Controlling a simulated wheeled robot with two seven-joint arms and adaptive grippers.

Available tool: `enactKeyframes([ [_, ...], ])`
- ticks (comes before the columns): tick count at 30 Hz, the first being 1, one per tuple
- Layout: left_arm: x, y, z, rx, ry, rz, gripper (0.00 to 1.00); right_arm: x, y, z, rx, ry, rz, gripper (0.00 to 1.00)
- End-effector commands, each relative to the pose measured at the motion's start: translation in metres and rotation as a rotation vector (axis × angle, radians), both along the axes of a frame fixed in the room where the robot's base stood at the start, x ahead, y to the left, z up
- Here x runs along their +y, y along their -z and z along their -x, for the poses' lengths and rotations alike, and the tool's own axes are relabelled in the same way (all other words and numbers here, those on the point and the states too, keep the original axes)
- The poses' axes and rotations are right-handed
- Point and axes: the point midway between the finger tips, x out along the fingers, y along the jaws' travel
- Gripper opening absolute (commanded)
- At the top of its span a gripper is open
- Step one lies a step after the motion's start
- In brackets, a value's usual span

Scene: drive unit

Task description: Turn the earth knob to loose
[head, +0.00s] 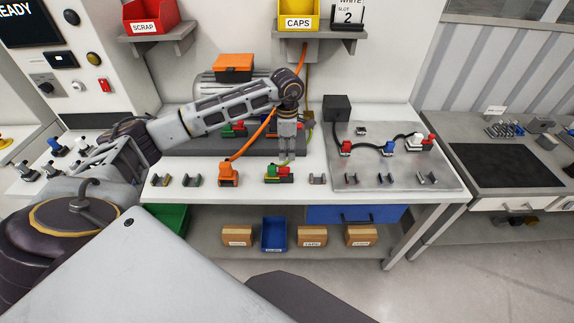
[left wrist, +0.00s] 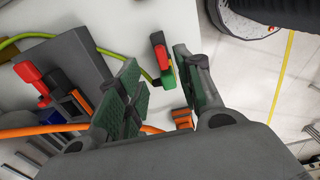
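A small connector with a green knob (head: 271,171) and a red part (head: 285,170) sits at the front of the white workbench (head: 330,195). A yellow-green cable runs to it. I take the green knob for the earth knob, but I cannot read its setting. In the left wrist view the green knob (left wrist: 168,79) and red part show beyond the fingertips. My left gripper (head: 287,153) points down, above and just behind the connector. In the left wrist view its fingers (left wrist: 160,85) are apart, with nothing held between them. My right gripper is not in view.
An orange connector (head: 228,174) with an orange cable stands left of the green one. A motor on a dark base (head: 200,146) stands behind. Small empty clips line the front edge.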

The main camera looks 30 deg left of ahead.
Motion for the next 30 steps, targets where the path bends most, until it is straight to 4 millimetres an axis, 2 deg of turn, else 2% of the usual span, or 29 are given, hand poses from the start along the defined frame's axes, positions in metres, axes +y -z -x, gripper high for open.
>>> enactKeyframes([
  [12,0.000,0.055,0.001,0.003,-0.001,-0.001,0.36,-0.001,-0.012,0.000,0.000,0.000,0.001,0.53],
  [18,0.000,0.074,0.000,0.002,0.000,0.000,0.36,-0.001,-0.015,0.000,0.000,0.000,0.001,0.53],
  [30,0.000,0.083,0.000,0.001,0.000,-0.001,0.36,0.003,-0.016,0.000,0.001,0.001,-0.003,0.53],
])
